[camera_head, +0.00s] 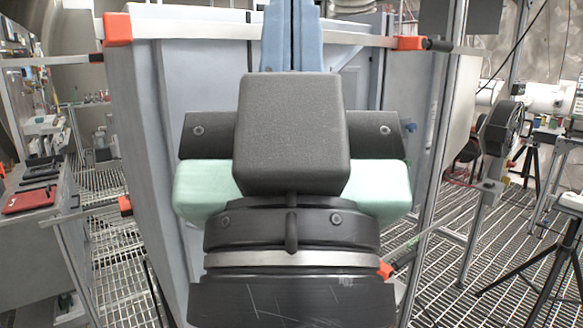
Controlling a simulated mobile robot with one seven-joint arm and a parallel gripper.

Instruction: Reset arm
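My gripper (291,22) shows at the top middle of the head view, pointing away from the camera. Its two blue fingers lie side by side with only a thin dark line between them, so it looks shut. Nothing shows between the fingers, though their tips reach the top edge of the picture. A dark grey block, a dark crossbar and pale green side parts of my wrist fill the middle and hide what lies behind. My black wrist with a silver ring is at the bottom middle.
A large pale panelled enclosure (200,80) with orange-cornered rails stands right behind my arm. A workbench (38,225) with a red flat item (30,200) is at the left. A black tripod (540,255) stands at the right. Metal grating floor (115,240) shows on both sides.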

